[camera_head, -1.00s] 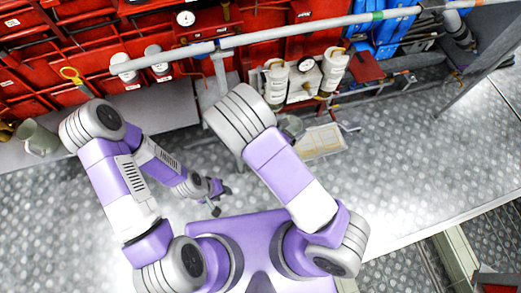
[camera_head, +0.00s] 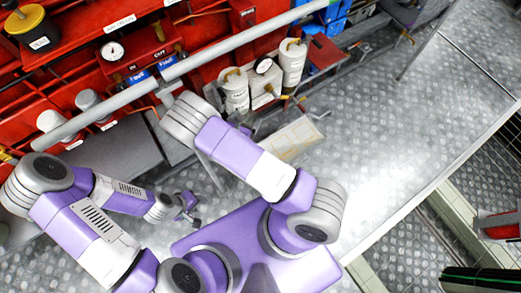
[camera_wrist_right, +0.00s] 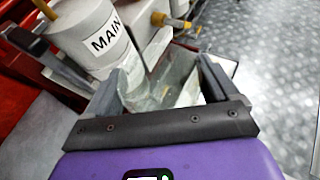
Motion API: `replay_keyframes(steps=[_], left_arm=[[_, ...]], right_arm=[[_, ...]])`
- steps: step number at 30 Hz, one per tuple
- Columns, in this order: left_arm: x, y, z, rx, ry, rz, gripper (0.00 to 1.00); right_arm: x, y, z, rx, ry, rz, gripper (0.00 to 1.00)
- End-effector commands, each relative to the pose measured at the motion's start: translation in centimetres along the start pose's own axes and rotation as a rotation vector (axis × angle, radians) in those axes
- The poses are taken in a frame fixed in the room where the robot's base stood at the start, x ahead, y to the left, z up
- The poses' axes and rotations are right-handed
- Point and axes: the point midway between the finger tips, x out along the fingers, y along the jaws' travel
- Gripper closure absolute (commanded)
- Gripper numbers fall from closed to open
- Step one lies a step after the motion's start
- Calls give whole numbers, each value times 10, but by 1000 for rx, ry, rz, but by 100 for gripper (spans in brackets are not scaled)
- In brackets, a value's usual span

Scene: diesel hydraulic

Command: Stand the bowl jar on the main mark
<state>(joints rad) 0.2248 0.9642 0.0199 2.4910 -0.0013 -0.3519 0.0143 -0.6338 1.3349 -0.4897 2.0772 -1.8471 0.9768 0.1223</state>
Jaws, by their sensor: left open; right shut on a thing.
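My right gripper (camera_wrist_right: 165,95) is shut on a clear, greenish glass jar (camera_wrist_right: 165,80), seen in the right wrist view between the two dark fingers. The jar's base and what is under it are hidden by the gripper. A grey canister with a white MAIN label (camera_wrist_right: 103,37) stands just beyond and left of the jar. I cannot tell whether they touch. In the head view my right gripper is mostly hidden behind my right arm. My left gripper (camera_head: 190,207) is open and empty, low over the metal floor. I cannot make out a separate main mark.
White canisters (camera_head: 293,62) and a gauge box (camera_head: 266,82) stand along the red machine (camera_head: 85,75). A long grey pipe (camera_head: 235,42) crosses in front. A pale tray-like panel (camera_head: 291,138) lies below the canisters. The chequered floor (camera_head: 400,130) to the right is clear.

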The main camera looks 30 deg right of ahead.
Motion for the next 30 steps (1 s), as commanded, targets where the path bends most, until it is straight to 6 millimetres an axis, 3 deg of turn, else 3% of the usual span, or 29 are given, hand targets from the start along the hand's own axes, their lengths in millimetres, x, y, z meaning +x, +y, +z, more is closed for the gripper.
replay_keyframes(steps=[1,3,9,12,24,30], left_arm=[[25,-9,-1,-1,-1,0,55],[41,-16,-2,-1,-1,0,55],[78,-29,-3,0,0,0,55],[89,-33,-4,0,0,0,55],[116,-44,-5,0,0,0,55],[124,-46,-6,0,0,0,55]], right_arm=[[28,-6,-40,-6,1,-7,48],[54,-12,-78,-7,3,-5,48],[110,-34,-171,-4,1,0,48],[125,-44,-202,-3,0,3,48],[156,-54,-270,2,-1,3,48],[165,-53,-287,0,-2,3,48]])
